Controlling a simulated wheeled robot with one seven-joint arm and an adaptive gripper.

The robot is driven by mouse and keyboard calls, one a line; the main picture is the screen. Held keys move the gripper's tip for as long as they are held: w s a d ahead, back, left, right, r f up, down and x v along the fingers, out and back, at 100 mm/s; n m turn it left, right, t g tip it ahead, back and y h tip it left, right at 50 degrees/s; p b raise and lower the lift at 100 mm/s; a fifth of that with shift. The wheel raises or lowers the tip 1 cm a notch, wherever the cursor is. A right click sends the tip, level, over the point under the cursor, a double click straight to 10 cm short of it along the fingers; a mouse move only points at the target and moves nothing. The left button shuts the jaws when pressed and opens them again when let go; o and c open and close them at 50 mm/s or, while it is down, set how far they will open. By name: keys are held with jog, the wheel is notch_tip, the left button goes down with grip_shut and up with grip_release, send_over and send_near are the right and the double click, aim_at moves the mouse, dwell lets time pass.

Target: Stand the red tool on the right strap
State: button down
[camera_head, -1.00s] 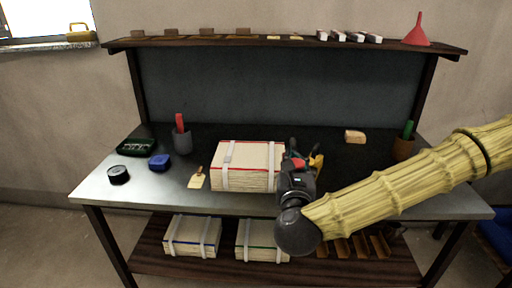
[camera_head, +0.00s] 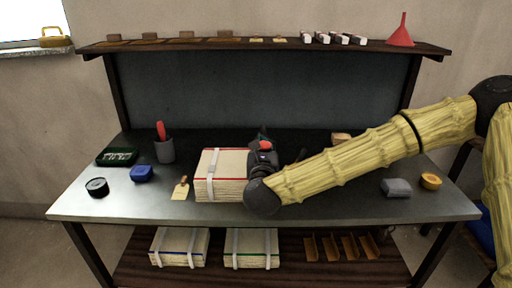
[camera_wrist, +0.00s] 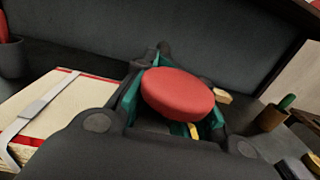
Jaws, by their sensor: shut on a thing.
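The red tool (camera_wrist: 178,94) shows in the wrist view as a thick red disc between the teal fingers. My gripper (camera_wrist: 160,62) is shut on it. In the head view my gripper (camera_head: 262,140) is at the right side of the strapped paper bundle (camera_head: 231,161), with a bit of the red tool (camera_head: 265,146) showing. A pale strap (camera_head: 212,176) runs over the bundle's left part. The right strap is hidden behind my gripper and wrist. I cannot tell whether the tool touches the bundle.
A grey block (camera_head: 396,187) and an orange roll (camera_head: 431,181) lie right. Two strapped bundles (camera_head: 180,247) are on the lower shelf.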

jog(key=shift+w+a, duration=0.25)
jog(key=shift+w, duration=0.45)
jog(key=shift+w+a, duration=0.25)
jog(key=shift+w, duration=0.4)
jog(key=shift+w+a, duration=0.25)
jog(key=shift+w, duration=0.45)
jog(key=shift+w+f+p, duration=0.2)
jog(key=shift+p, duration=0.1)
jog(key=shift+f, duration=1.65)
jog(key=c, duration=1.3)
grip_release()
jog(key=shift+s+f, duration=0.1)
jog(key=s+b, duration=0.1)
jog(key=s, duration=1.1)
jog(key=shift+a, duration=0.2)
